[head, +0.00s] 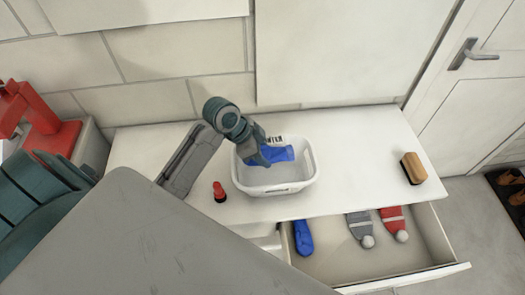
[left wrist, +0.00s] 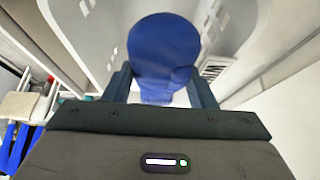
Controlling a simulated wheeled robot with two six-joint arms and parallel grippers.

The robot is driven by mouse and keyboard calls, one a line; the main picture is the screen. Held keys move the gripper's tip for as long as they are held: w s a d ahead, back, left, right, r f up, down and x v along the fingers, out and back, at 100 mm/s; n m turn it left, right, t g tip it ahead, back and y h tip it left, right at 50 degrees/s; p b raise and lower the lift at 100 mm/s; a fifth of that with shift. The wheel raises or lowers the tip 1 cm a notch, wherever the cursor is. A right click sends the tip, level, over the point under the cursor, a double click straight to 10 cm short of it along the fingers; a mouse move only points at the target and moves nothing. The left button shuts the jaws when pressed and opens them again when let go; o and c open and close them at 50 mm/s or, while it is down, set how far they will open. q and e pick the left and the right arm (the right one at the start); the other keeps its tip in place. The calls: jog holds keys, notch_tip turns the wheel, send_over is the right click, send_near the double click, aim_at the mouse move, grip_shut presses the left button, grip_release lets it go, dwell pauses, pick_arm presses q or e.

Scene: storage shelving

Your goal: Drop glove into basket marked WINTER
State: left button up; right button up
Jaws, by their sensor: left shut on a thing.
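A blue glove (head: 278,154) is held by my left gripper (head: 262,158) above the white basket. In the left wrist view the blue glove (left wrist: 163,55) fills the space between the two fingers of my left gripper (left wrist: 163,92). The white basket (head: 285,186) stands on the white cabinet top. A label ending in "NTER" shows at its back edge; its first letters are hidden behind my gripper. The inside of the basket that shows looks empty. My right gripper is not in view.
A brush (head: 413,168) stands at the right of the cabinet top (head: 360,150). A small red-and-black object (head: 219,192) stands left of the basket.

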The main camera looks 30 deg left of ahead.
pick_arm(q)
jog(key=o, duration=1.1)
jog(key=shift+c, duration=0.2)
jog(key=shift+s+a+r, duration=0.1)
jog(key=shift+a+r, duration=0.1)
jog(key=shift+r, duration=0.3)
jog(key=b+v, duration=0.1)
jog(key=v, duration=0.8)
jog(key=shift+s+r, duration=0.15)
jog(key=shift+r, duration=0.2)
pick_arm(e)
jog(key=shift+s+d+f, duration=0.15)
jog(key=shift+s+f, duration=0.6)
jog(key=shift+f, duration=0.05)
pick_arm(q)
jog(key=shift+a, duration=0.1)
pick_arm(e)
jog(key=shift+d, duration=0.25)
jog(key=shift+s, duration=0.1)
